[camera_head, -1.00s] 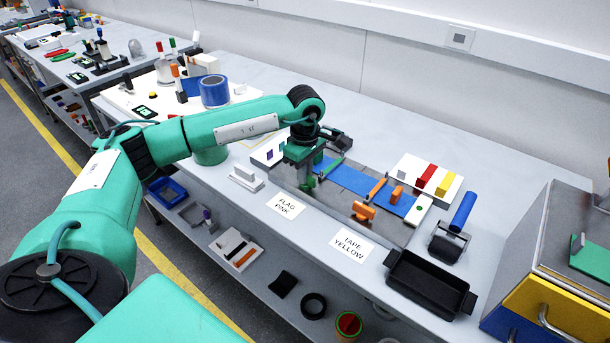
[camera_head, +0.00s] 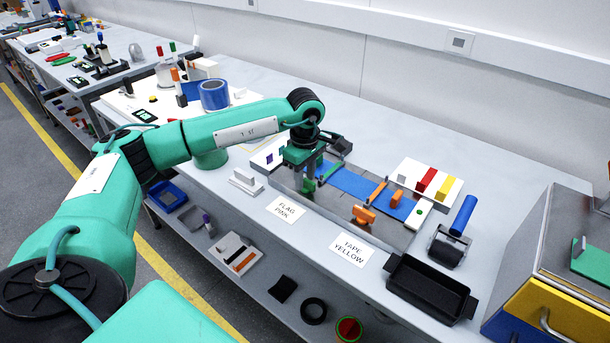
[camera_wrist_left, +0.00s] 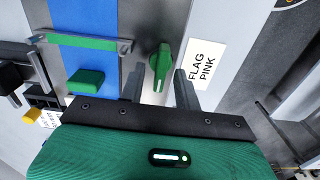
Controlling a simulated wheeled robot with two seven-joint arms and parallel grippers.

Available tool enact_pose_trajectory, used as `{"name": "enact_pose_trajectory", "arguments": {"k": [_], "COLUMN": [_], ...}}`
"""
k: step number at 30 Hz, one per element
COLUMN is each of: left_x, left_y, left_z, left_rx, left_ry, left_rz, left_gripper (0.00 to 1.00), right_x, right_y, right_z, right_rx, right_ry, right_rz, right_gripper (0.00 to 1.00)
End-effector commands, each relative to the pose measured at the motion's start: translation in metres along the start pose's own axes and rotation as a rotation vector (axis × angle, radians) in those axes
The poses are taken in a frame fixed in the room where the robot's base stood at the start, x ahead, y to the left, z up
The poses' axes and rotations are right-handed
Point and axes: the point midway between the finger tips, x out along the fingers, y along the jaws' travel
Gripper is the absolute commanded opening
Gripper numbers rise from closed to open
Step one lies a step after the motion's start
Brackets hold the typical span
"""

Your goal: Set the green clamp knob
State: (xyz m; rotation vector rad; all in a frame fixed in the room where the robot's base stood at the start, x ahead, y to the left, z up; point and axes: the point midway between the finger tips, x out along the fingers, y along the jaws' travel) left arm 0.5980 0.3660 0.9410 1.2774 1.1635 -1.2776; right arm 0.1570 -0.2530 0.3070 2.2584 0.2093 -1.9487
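The green clamp knob (camera_head: 309,185) is on the grey fixture plate (camera_head: 335,203), near its left end. It also shows in the left wrist view (camera_wrist_left: 161,66), long and narrow, pointing roughly along the fingers. My left gripper (camera_head: 306,175) is above it, pointing down. In the left wrist view the two fingers of my left gripper (camera_wrist_left: 160,78) are apart, one on each side of the knob's lower end, with gaps visible. A green clamp bar (camera_wrist_left: 85,43) crosses the blue strip (camera_wrist_left: 84,20), beside a green block (camera_wrist_left: 86,82). My right gripper is not in view.
An orange knob (camera_head: 363,214) and orange bar (camera_head: 376,188) are farther right on the plate. The "FLAG PINK" label (camera_head: 286,209) and "TAPE YELLOW" label (camera_head: 351,249) lie in front. A black tray (camera_head: 430,287), a roller (camera_head: 456,232) and a drawer cabinet (camera_head: 545,270) stand right.

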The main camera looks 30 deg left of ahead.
Motion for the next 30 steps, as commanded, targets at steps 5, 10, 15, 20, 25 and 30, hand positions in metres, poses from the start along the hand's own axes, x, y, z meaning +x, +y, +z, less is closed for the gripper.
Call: {"name": "enact_pose_trajectory", "arguments": {"k": [5,10,15,20,25,30], "left_x": [-0.024,-0.063,-0.100,-0.124,-0.135,-0.137], "left_y": [0.001,0.001,0.001,0.001,0.000,0.000], "left_z": [0.000,0.000,0.000,0.000,-0.001,0.000], "left_rx": [0.001,0.001,0.001,-0.001,-0.001,0.000], "left_ry": [-0.001,0.000,0.000,0.000,0.000,0.000], "left_rz": [0.006,0.007,0.006,0.004,0.002,0.001], "left_gripper": [0.33,0.33,0.33,0.33,0.33,0.33], "right_x": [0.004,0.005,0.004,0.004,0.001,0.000], "right_y": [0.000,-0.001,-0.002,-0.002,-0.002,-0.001], "right_z": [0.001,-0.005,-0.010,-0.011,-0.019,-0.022], "right_rx": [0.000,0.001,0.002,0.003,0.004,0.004], "right_ry": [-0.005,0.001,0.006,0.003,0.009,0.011], "right_rz": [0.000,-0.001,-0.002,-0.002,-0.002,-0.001], "right_gripper": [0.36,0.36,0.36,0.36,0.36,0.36]}}
